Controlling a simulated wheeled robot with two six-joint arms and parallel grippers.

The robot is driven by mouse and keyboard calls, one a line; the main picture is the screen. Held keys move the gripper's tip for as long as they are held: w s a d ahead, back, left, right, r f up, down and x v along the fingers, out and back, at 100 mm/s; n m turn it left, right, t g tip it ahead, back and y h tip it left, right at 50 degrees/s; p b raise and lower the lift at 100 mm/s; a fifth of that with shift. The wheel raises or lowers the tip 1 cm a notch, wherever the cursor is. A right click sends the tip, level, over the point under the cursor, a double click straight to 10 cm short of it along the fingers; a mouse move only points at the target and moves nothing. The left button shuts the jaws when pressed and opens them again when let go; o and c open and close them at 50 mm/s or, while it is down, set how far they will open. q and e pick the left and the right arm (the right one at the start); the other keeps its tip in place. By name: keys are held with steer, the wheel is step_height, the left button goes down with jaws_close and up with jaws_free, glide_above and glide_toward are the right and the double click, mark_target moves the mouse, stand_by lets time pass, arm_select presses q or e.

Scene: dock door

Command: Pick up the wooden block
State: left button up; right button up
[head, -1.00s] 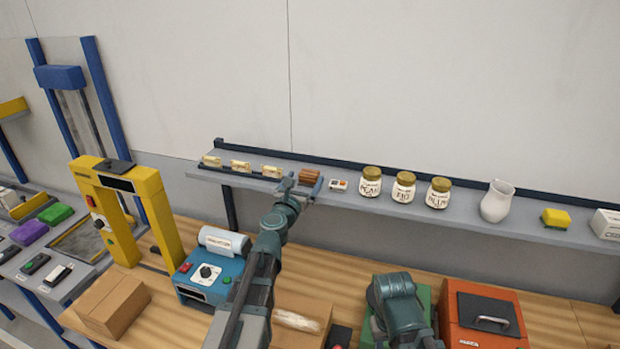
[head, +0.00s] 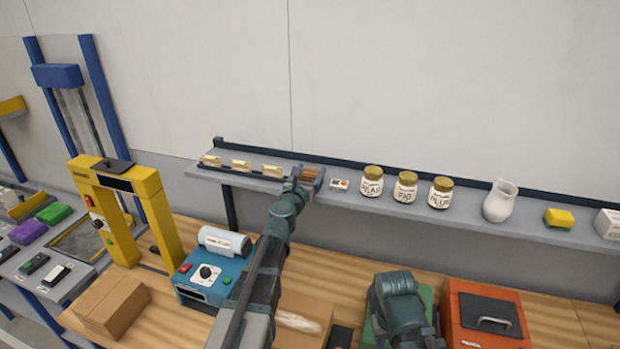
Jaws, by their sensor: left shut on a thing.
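The wooden block (head: 309,173) is brown and sits at the shelf, between the small cream packets and a small white box. My left gripper (head: 306,178) reaches up to it from below and is shut on it, with a finger at each side. The gripper hides part of the block, and I cannot tell whether the block still touches the shelf. My right arm shows at the lower right, over a green thing; its gripper's fingers are not visible.
Below, the bench carries a blue machine (head: 212,278), a cardboard box (head: 112,307) and an orange box (head: 483,318). A yellow frame (head: 157,215) stands left.

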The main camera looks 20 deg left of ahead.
arm_select(q)
steer(key=shift+c, duration=1)
steer(key=shift+r, duration=0.1)
arm_select(e)
steer(key=shift+r, duration=0.15)
